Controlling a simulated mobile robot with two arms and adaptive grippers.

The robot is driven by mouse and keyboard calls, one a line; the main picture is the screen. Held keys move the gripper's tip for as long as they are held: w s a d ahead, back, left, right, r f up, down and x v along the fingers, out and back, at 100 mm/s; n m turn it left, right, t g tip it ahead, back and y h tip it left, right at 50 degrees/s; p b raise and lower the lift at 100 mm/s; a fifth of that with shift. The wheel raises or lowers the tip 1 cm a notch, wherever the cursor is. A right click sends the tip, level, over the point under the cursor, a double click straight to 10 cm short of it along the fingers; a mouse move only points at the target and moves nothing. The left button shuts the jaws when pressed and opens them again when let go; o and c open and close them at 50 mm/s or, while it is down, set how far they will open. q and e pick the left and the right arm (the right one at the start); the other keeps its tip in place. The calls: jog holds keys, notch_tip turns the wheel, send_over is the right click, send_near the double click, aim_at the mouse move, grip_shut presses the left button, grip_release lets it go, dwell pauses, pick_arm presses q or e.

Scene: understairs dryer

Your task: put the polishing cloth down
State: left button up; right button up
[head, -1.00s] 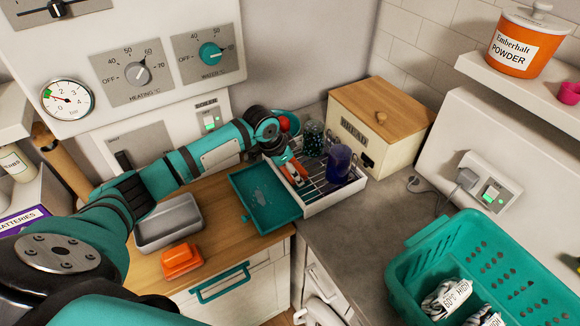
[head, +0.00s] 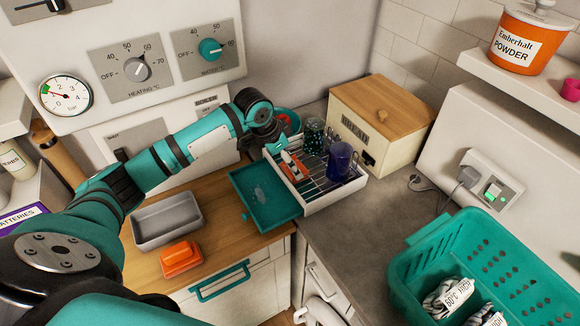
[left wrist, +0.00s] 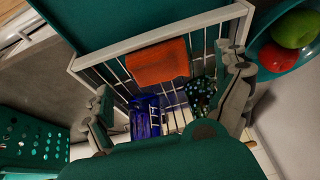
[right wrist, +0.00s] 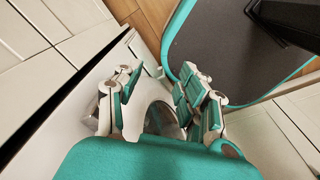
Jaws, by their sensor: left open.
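The polishing cloth appears to be the flat orange piece (head: 293,168) lying in the white dish rack (head: 330,195). It also shows in the left wrist view (left wrist: 158,62), resting on the rack's wires near the rack's edge. My left gripper (head: 282,150) is above the rack, close to the cloth. In the left wrist view its fingers (left wrist: 172,108) are spread wide with nothing held between them. My right gripper (right wrist: 160,85) is low by white cabinet fronts, its fingers apart around part of a white curved ring. I cannot tell whether they touch it.
A blue mug (head: 341,162) and a dark speckled cup (head: 314,135) stand in the rack. A teal tray (head: 264,198) adjoins it. A bread box (head: 380,120) is behind. A grey tin (head: 167,222) and orange dish (head: 181,259) are at left.

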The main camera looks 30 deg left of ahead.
pick_arm(q)
jog(key=v, duration=0.7)
jog(key=shift+s+r+b, duration=0.15)
jog(key=shift+r+b, duration=0.2)
jog(key=shift+b, duration=0.1)
